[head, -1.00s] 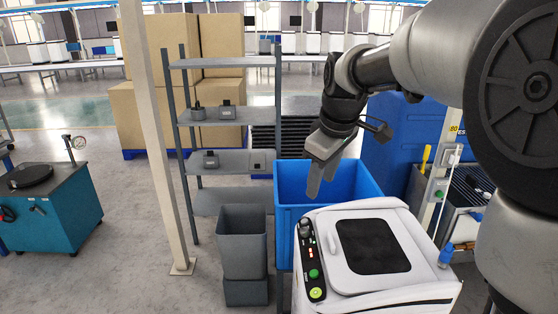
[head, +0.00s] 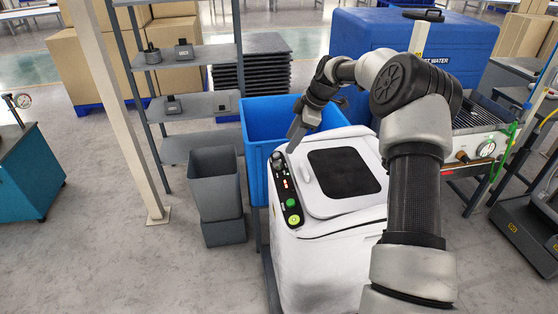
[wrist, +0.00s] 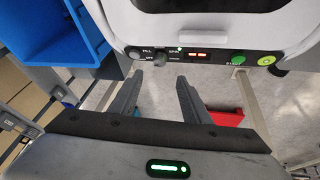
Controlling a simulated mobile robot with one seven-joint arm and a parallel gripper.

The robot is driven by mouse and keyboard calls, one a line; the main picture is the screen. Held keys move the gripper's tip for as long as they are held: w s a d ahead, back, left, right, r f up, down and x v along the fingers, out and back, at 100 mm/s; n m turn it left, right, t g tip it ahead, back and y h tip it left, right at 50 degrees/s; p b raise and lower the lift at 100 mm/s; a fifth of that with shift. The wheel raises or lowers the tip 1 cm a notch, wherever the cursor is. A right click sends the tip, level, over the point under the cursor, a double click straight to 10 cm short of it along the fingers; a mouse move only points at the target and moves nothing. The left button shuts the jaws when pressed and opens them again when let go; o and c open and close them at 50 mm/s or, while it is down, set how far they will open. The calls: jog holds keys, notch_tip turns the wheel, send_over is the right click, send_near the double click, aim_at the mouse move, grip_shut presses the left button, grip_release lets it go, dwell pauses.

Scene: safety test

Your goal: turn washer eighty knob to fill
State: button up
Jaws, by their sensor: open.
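The white washer (head: 335,240) stands upright in the head view, with a black control panel (head: 286,187) along its left edge. A dark knob (wrist: 160,59) shows in the wrist view near the labels FILL, OFF and SPIN. A small green light is lit by SPIN; the knob's exact pointing is too small to tell. A grey round part (wrist: 134,53) sits left of it. My gripper (head: 293,145) is over the knob end of the panel. In the wrist view my gripper (wrist: 160,80) is open and empty, its fingers pointing toward the knob, not visibly touching it.
The panel also has a red display (wrist: 197,56), a green button (wrist: 238,58) and a yellow-green button (wrist: 266,60). A blue bin (head: 255,125) stands behind the washer. Grey bins (head: 215,190) and a shelf rack (head: 185,100) are left. Floor is clear at front left.

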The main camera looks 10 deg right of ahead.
aim_at(278, 163)
jog(key=x, duration=1.1)
jog(key=c, duration=1)
jog(key=shift+c, duration=0.2)
